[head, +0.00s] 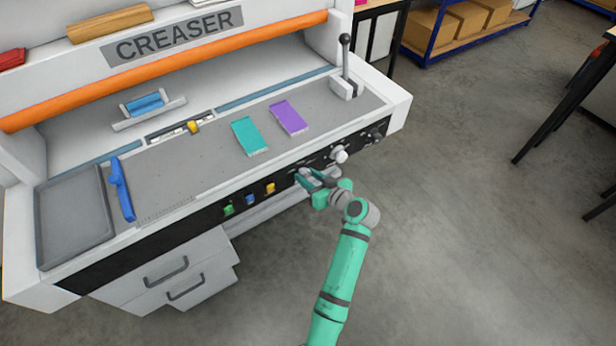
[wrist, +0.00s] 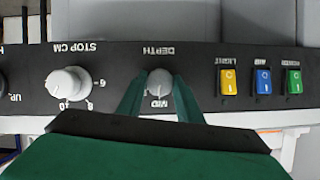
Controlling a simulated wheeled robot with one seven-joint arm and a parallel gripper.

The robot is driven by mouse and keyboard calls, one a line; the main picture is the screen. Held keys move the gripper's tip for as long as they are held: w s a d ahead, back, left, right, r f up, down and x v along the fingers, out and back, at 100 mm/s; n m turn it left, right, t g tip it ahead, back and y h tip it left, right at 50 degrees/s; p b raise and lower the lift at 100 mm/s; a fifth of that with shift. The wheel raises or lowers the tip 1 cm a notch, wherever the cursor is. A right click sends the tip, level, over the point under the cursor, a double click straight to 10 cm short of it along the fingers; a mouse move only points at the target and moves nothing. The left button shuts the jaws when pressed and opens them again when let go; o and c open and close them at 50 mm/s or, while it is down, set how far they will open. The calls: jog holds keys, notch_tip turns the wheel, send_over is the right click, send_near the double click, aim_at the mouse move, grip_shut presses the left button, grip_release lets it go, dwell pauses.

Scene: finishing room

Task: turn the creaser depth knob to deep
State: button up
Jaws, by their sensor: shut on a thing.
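The creaser depth knob (wrist: 159,80) is a small pale round knob under the upside-down word DEPTH in the wrist view. The label MID shows just below it in that view, and the knob's thin mark seems to point towards that label. Other labels around the knob are hidden by my fingers. My gripper (wrist: 158,92) is shut on the depth knob, with one green finger on each side of it. In the head view my gripper (head: 313,179) is at the front panel of the creaser (head: 180,48), and the knob is mostly hidden there.
The STOP CM knob (wrist: 69,84) is beside the depth knob. Yellow (wrist: 228,82), blue (wrist: 263,81) and green (wrist: 294,81) switches are on the other side. A lever (head: 345,65) stands on the creaser bed, with teal (head: 249,136) and purple (head: 288,117) pieces. The floor in front is clear.

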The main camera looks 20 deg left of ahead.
jog(key=m+g+y, duration=0.1)
jog(key=m, duration=0.2)
jog(key=shift+w+d+m+g+y, duration=0.15)
jog(key=shift+d+m+g+y, duration=0.05)
jog(key=shift+m+g+y, duration=0.2)
jog(key=m+g+y, duration=0.1)
jog(key=m, duration=0.2)
jog(key=shift+f+y, duration=0.1)
jog(key=shift+y, duration=0.3)
jog(key=shift+m, duration=0.3)
jog(key=o, duration=1)
jog(key=v, duration=1)
jog(key=shift+d, duration=0.4)
